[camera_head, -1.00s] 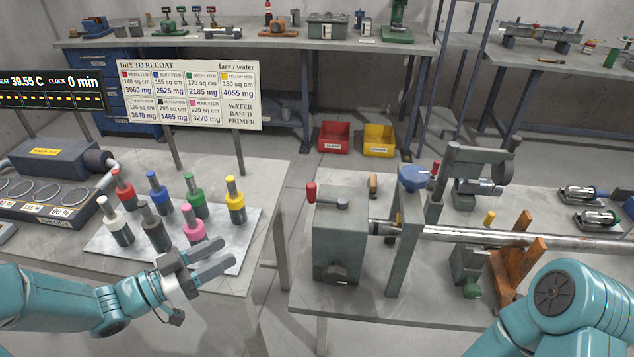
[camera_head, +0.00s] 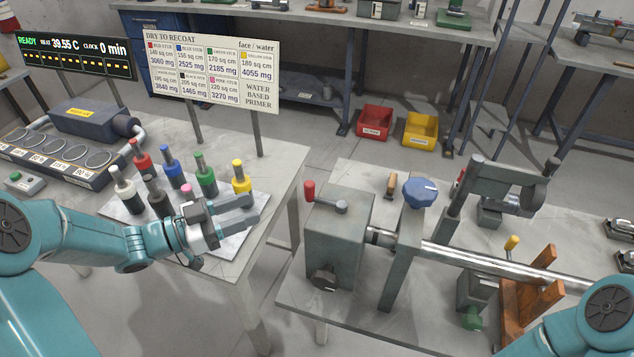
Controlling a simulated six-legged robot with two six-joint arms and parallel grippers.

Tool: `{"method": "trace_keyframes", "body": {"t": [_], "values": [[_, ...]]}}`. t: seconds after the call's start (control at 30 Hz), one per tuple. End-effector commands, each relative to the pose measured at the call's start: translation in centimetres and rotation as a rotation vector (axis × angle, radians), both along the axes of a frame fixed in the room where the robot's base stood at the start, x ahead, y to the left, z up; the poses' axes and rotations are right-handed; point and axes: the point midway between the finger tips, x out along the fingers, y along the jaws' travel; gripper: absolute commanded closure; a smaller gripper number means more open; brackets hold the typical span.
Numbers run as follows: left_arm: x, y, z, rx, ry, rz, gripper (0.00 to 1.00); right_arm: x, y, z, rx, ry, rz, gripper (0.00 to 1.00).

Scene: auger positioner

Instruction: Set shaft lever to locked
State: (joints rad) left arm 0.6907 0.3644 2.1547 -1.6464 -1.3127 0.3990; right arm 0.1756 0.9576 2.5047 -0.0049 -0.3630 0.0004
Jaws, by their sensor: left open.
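A lever with a red knob (camera_head: 309,190) sits on top of the grey gearbox-like block (camera_head: 335,240) at the shaft's left end. Its arm lies across the block's top, with the red knob upright at the left. No lock marking is readable on it. The long steel shaft (camera_head: 480,259) runs right from the block, through a grey upright. My left gripper (camera_head: 252,209) is open and empty, left of the block and over the edge of the left table. It touches nothing that I can tell. My right arm shows at the lower right, but its gripper is out of view.
Several coloured stubs stand on a metal plate (camera_head: 228,246) behind my left gripper. A blue knob (camera_head: 421,191) tops the upright near the block. Wooden supports (camera_head: 527,296) and a yellow-tipped handle (camera_head: 511,243) are farther right. A floor gap separates the two tables.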

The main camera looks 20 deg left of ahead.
Motion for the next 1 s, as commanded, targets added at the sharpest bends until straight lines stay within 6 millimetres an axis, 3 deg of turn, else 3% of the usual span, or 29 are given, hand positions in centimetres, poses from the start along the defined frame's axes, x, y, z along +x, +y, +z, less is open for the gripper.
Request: {"method": "trace_keyframes", "body": {"t": [0.6, 1.0], "values": [[8.9, -9.7, 0.1, 0.000, 0.001, -0.005, 0.53, 0.0, 0.0, 2.5, 0.000, 0.000, 0.000, 0.57], [10.3, -11.1, 0.0, 0.001, 0.001, -0.001, 0.53, 0.0, 0.0, 2.7, 0.000, 0.000, 0.000, 0.57]]}}
